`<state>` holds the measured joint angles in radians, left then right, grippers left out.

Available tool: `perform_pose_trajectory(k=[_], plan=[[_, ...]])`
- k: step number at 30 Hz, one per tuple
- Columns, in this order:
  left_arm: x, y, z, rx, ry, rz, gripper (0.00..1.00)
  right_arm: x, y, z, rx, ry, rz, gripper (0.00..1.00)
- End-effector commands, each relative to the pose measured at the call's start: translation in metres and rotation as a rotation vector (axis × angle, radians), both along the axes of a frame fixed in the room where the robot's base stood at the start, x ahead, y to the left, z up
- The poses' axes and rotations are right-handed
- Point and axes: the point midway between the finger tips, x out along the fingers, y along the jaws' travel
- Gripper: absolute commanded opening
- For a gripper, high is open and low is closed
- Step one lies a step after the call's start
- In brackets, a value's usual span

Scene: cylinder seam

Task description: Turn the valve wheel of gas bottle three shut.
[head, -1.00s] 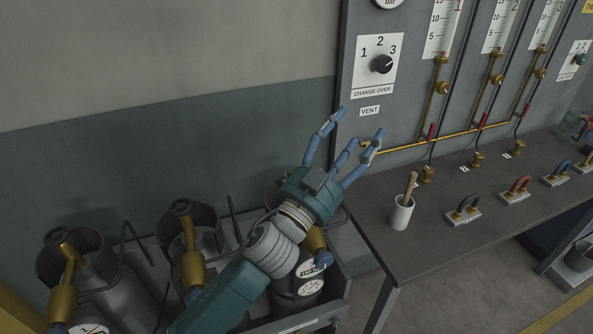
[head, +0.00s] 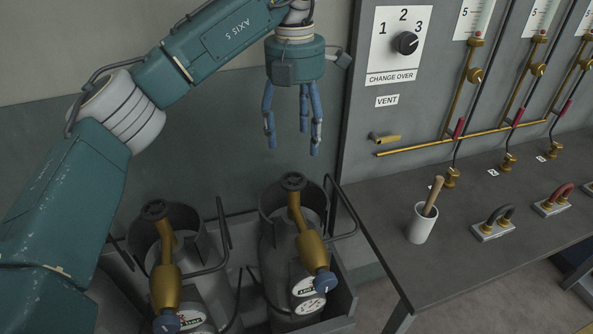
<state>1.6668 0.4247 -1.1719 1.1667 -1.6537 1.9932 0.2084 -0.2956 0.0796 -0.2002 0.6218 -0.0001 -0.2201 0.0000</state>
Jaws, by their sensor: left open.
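The rightmost gas bottle (head: 277,262) stands in the rack at the lower middle, grey with an open collar. I cannot read a number three on it. Its dark valve wheel (head: 293,181) is on top, in view, above a brass regulator (head: 311,248) with a blue knob. My left gripper (head: 293,140) hangs from above with its blue fingers pointing down, spread open and empty. In the picture its fingertips are just above the valve wheel; they look apart from it. My right gripper is not in view.
Another bottle (head: 199,291) with its own wheel (head: 155,209) and brass regulator stands to the left. Bent dark rods rise between the bottles. On the right, a bench (head: 455,275) carries a white cup (head: 421,224) below a panel with a change-over knob (head: 406,42).

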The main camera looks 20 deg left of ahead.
Motion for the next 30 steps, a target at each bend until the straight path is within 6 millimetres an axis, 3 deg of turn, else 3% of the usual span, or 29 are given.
perform_pose_trajectory(k=[5, 18, 24, 30], plan=[[-0.002, 0.007, -0.014, 0.023, 0.008, 0.01, 0.64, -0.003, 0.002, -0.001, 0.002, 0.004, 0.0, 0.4], [-0.002, 0.007, -0.089, 0.02, 0.006, 0.01, 0.64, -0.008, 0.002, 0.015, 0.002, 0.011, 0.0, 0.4], [-0.002, 0.006, -0.103, 0.018, 0.003, 0.008, 0.64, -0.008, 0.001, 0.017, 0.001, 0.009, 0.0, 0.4], [-0.002, 0.006, -0.105, 0.018, 0.003, 0.008, 0.64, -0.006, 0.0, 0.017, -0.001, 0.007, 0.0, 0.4]])
